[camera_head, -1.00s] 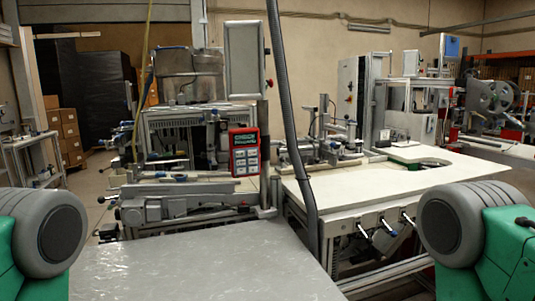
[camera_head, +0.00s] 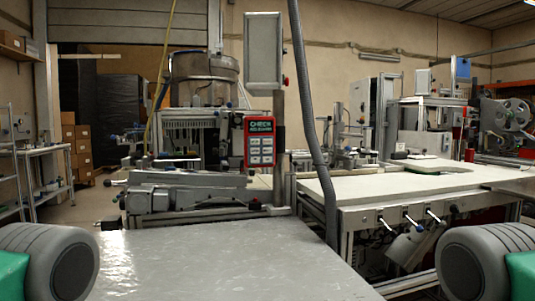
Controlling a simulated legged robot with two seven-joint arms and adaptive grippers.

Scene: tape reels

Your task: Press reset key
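A red control panel (camera_head: 260,141) with a dark screen reading "CHECK" and several pale keys below stands upright on the machine, right of the picture's middle line of equipment. The key labels are too small to read, so I cannot tell which is the reset key. Grey rounded parts of my arms with green links show at the lower left and lower right corners. Neither gripper is in view, and nothing touches the panel.
A shiny grey table (camera_head: 220,262) lies in front of the machine and is clear. A dark pole (camera_head: 312,120) rises right of the panel. A white worktop (camera_head: 385,183) with levers below stands to the right. A grey box (camera_head: 263,50) hangs above the panel.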

